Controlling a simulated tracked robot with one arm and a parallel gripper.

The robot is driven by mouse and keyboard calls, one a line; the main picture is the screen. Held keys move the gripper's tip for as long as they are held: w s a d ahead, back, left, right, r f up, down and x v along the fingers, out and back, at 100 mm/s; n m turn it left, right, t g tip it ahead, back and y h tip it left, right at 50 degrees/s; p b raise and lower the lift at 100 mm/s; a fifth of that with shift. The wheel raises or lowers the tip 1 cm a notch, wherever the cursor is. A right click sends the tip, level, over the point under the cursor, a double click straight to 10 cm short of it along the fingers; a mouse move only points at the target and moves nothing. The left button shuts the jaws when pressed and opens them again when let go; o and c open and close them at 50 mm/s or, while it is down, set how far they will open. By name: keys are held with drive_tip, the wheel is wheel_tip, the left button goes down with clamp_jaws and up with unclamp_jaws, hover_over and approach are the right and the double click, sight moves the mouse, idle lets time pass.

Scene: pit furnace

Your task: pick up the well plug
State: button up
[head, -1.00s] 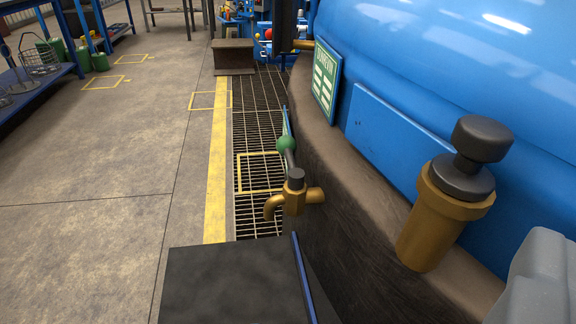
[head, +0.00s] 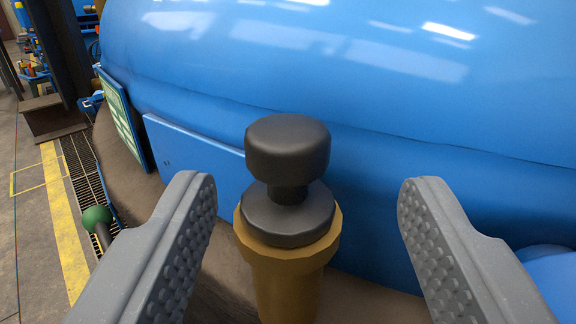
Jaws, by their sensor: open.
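The well plug (head: 288,150) is a dark grey knob with a narrow neck and a round flange. It sits upright in the top of a brass well (head: 288,285) in the middle of the head view. My gripper (head: 308,195) is open and empty. One finger shows to the left of the plug and the other to the right, with clear gaps on both sides. Neither finger touches the plug. The plug's lower part, inside the brass well, is hidden.
A large blue furnace shell (head: 380,90) rises close behind the plug. A green sign (head: 124,118) and a blue plate (head: 195,155) are at its left. A green-knobbed valve lever (head: 97,218) stands at lower left, beside the floor grating and yellow line (head: 63,225).

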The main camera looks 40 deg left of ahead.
sight(283, 185)
drive_tip(key=shift+s+a+b+x, duration=0.15)
drive_tip(key=shift+b+x, duration=0.15)
drive_tip(key=shift+x, duration=0.8)
drive_tip(key=shift+s+a+b+x, duration=0.15)
drive_tip(key=shift+b+x, duration=0.1)
drive_tip(key=shift+x, duration=0.9)
drive_tip(key=shift+w+a+f, duration=0.1)
drive_tip(key=shift+w+a, duration=0.2)
drive_tip(key=shift+w, duration=0.1)
drive_tip(key=c, duration=1)
